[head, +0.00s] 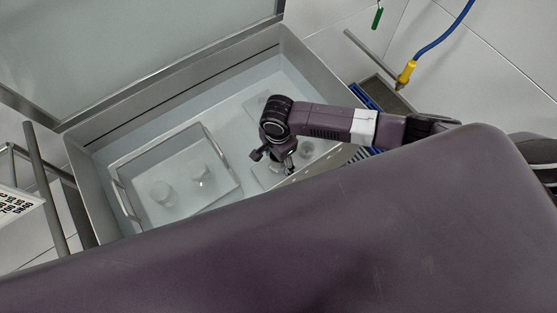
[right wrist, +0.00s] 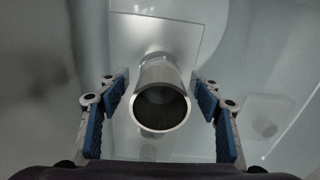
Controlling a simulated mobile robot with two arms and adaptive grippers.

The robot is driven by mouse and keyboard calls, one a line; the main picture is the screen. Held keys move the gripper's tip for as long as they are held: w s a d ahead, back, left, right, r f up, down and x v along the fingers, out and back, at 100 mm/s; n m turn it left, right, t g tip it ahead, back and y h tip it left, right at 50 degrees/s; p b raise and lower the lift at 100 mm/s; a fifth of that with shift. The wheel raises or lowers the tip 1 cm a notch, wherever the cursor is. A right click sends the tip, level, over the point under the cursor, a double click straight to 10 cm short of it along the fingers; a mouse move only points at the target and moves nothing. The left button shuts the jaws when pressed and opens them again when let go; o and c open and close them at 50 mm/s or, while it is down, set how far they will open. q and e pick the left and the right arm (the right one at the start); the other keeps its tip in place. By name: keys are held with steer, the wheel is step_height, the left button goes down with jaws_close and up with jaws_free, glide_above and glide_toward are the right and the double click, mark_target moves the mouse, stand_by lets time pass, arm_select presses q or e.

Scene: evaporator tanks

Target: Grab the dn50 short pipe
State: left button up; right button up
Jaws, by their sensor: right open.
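A short metal pipe (right wrist: 160,98) shows in the right wrist view with its round open end facing the camera. My right gripper (right wrist: 160,90) is open, with one blue-padded finger on each side of the pipe. Gaps show between the pads and the pipe, so it is not gripped. In the head view my right gripper (head: 274,160) reaches down into the open tank, right of a handled basket. My arm and gripper partly hide that spot, and I cannot clearly make out the pipe between the fingers there. My left gripper is not in view.
The grey tank (head: 84,187) has raised walls and an open lid (head: 130,45). The handled basket (head: 229,189) holds two short cylindrical pieces (head: 162,192). A blue hose (head: 445,38) hangs at upper right.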

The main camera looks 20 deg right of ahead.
steer(key=shift+f, duration=0.25)
steer(key=c, duration=1.4)
steer(key=shift+r, duration=0.2)
